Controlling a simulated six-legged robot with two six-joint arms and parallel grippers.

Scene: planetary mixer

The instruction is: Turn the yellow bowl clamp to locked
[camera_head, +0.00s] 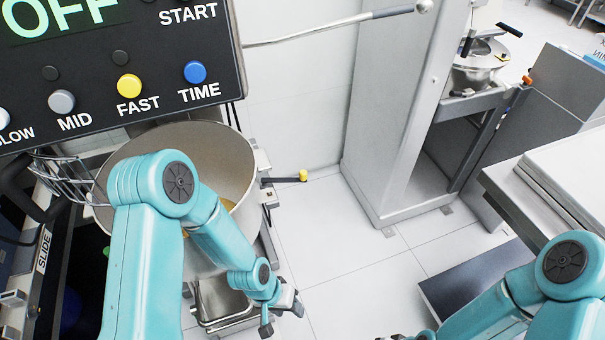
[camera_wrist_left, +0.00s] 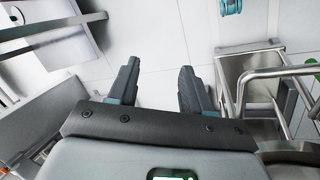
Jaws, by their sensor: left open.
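The bowl clamp is a dark lever with a yellow knob (camera_head: 303,175) at its tip, sticking out level to the right from the side of the mixer bowl (camera_head: 210,150) in the head view. My left gripper (camera_head: 282,319) is below and slightly left of the knob in the picture, apart from it, beside a steel pan. In the left wrist view, its two fingers (camera_wrist_left: 158,85) are spread, with only pale floor between them. The clamp does not show in the wrist view. Only a dark bit of my right gripper (camera_head: 405,337) shows at the bottom edge; its jaws are unclear.
The control panel (camera_head: 120,70), showing OFF, overhangs the bowl. A steel pan (camera_head: 222,303) stands below the bowl, left of my left gripper. A long metal lever (camera_head: 330,27) crosses above. A steel column (camera_head: 395,110) stands right. Tiled floor between is clear.

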